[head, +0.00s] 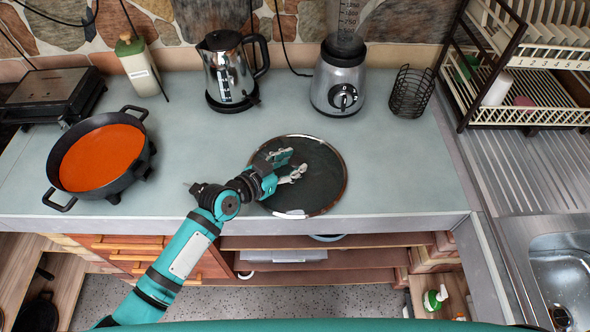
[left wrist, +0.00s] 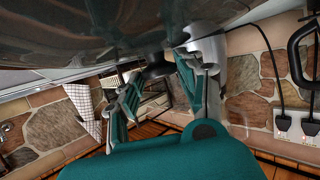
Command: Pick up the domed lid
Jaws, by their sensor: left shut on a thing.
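The domed lid (head: 325,185) is a round, dark, see-through disc with a shiny metal rim, at the front middle of the worktop in the head view. Its smooth surface (left wrist: 90,30) fills the top of the left wrist view. My left gripper (head: 288,165) is over the middle of the lid. In the left wrist view its fingers (left wrist: 160,90) are on both sides of a dark knob (left wrist: 151,74) and shut on it. I cannot tell whether the lid's rim touches the worktop. My right gripper is not in view.
A black pan with orange inside (head: 102,157) stands at the left. A kettle (head: 229,75), a blender (head: 340,80) and a wire holder (head: 411,92) stand behind the lid. A dish rack (head: 515,110) is at the right. The worktop right of the lid is clear.

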